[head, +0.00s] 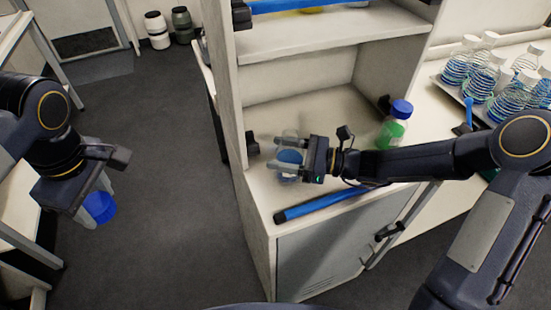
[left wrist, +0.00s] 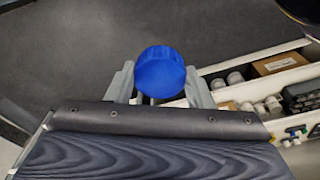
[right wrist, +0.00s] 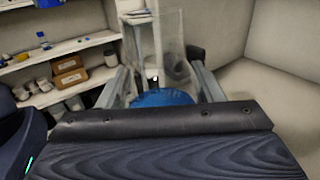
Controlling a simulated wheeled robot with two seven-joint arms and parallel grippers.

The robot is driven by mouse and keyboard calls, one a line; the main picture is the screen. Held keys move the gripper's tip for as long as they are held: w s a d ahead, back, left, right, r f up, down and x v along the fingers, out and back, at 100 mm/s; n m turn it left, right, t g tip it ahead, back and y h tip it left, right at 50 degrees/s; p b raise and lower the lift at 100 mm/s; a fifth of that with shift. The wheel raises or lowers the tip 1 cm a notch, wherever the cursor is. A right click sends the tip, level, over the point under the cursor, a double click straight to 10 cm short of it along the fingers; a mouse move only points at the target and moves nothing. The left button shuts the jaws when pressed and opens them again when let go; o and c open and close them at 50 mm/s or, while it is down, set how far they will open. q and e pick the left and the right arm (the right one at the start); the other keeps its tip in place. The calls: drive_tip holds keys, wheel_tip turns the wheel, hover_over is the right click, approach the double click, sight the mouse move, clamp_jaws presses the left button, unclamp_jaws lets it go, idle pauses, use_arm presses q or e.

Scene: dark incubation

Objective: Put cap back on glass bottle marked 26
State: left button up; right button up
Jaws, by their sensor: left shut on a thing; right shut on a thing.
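My left gripper (head: 92,205) is shut on a blue cap (head: 100,207) and holds it above the floor, left of the cabinet. The cap sits between the fingertips in the left wrist view (left wrist: 160,72). My right gripper (head: 278,155) is shut on a clear glass bottle (head: 287,178) at the cabinet's counter. A round blue area shows between its fingers, also in the right wrist view (right wrist: 160,98); I cannot tell whether it is a cap or liquid. No number 26 is readable. The cap and this bottle are well apart.
A green-filled bottle with a blue cap (head: 395,125) stands on the counter right of my right gripper. A blue bar (head: 330,202) lies along the front edge. A tray of several flasks (head: 468,98) is on the right bench.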

drive_tip(key=shift+w+d+f, duration=0.1)
drive_tip(key=shift+w+d, duration=0.15)
drive_tip(key=shift+d, duration=0.25)
drive_tip(key=shift+w+d, duration=0.2)
drive_tip(key=shift+d, duration=0.25)
drive_tip(key=shift+d+r, duration=0.1)
drive_tip(key=shift+r, duration=0.75)
wheel_tip(320, 180, up, 12)
drive_tip(key=shift+r, duration=0.2)
drive_tip(key=o, duration=0.6)
drive_tip(key=shift+c, duration=0.2)
drive_tip(key=c, duration=0.8)
